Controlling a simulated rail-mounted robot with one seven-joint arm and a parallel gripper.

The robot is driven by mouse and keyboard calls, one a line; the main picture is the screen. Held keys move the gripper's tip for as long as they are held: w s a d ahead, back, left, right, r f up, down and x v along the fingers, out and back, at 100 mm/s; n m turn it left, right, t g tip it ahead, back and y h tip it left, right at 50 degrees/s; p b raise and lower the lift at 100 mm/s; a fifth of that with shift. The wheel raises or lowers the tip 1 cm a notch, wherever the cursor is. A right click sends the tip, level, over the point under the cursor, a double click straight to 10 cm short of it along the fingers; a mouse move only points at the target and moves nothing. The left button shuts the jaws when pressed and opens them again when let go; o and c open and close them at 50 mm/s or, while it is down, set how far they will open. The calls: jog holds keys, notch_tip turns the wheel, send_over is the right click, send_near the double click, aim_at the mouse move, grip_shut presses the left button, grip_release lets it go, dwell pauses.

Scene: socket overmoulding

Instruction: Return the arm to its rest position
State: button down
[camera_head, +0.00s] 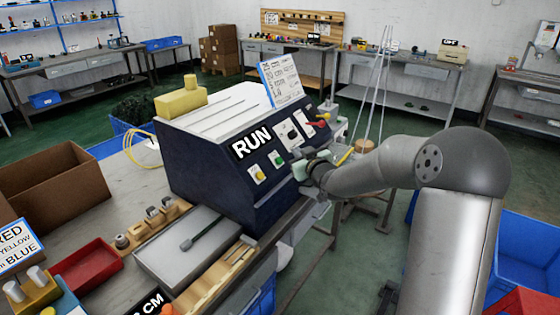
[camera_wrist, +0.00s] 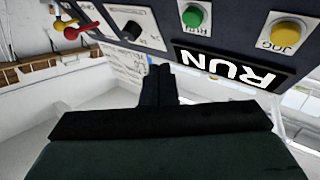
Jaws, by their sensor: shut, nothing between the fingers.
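My gripper (camera_head: 312,172) is in front of the control face of the dark blue machine (camera_head: 215,185), close to its buttons in the head view. In the wrist view my gripper (camera_wrist: 158,85) shows its dark fingers together with nothing between them. The panel carries a RUN label (camera_wrist: 228,66), a green button (camera_wrist: 193,17), a yellow JOG button (camera_wrist: 284,33), a black knob (camera_wrist: 132,30) and a red lever (camera_wrist: 80,30). Whether the fingers touch the panel I cannot tell. My grey arm reaches in from the right in the head view.
The bench left of the machine holds a cardboard box (camera_head: 50,185), a red tray (camera_head: 88,268), a grey tray (camera_head: 160,262) and wooden holders. Blue bins (camera_head: 535,245) stand at the right. Open green floor lies behind the machine.

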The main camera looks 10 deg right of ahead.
jog(key=s+f+m+g+h, duration=0.1)
jog(key=s+g, duration=0.4)
jog(key=s, duration=1)
jog(key=s+a+f+m+g+h, duration=0.1)
jog(key=s+g, duration=0.4)
jog(key=s, duration=1)
jog(key=s+a+f+m+g+h, duration=0.1)
jog(key=s+f+g, duration=0.4)
jog(key=s, duration=1)
jog(key=shift+m+g+h, duration=0.3)
jog(key=shift+m+h, duration=0.2)
jog(key=shift+m, duration=0.5)
